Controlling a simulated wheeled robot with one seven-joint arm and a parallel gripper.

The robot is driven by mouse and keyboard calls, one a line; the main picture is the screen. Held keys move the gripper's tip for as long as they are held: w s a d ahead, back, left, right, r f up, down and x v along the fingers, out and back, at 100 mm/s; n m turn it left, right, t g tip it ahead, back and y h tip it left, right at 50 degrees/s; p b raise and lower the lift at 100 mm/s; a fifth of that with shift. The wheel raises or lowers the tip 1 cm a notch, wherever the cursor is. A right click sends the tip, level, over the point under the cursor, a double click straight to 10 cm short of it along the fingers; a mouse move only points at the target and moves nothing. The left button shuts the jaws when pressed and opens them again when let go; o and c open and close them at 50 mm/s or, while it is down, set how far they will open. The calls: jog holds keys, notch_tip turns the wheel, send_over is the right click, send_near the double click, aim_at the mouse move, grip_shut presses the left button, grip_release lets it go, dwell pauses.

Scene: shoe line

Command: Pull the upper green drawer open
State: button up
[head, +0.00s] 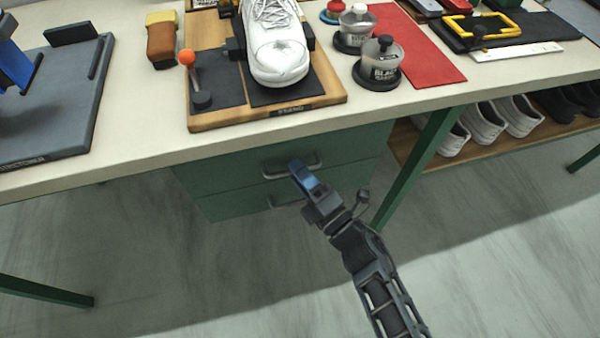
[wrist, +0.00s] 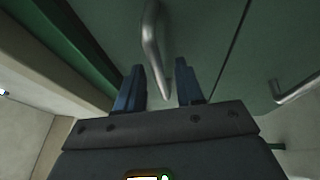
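The upper green drawer (head: 228,167) is under the workbench and looks closed. Its grey bar handle (head: 275,172) shows in the head view, partly covered by my gripper (head: 300,172). In the wrist view my gripper (wrist: 160,88) has its two blue fingers spread apart. The upper handle (wrist: 152,40) runs down into the gap between the fingers, with no clear contact on either side. The upper drawer front (wrist: 205,30) fills the middle of that view. How deep the handle sits between the fingers is hard to tell.
The lower drawer (head: 235,205) has a similar handle (wrist: 295,90), at the right in the wrist view. The bench top (head: 140,140) overhangs the drawers. A green table leg (head: 415,165) stands right of them. Shoes sit on a low shelf (head: 470,160). The floor in front is clear.

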grip_shut()
dwell(0.5)
jog(key=s+d, duration=0.3)
jog(key=s, duration=0.9)
jog(key=s+d, duration=0.4)
jog(key=s, duration=0.9)
jog(key=shift+s+d+b, duration=0.15)
jog(key=shift+d+b, duration=0.05)
jog(key=shift+b, duration=0.1)
grip_release()
jog(key=v, duration=0.7)
jog(key=shift+s+d+b, duration=0.25)
jog(key=shift+s+b, duration=0.05)
jog(key=shift+b, duration=0.15)
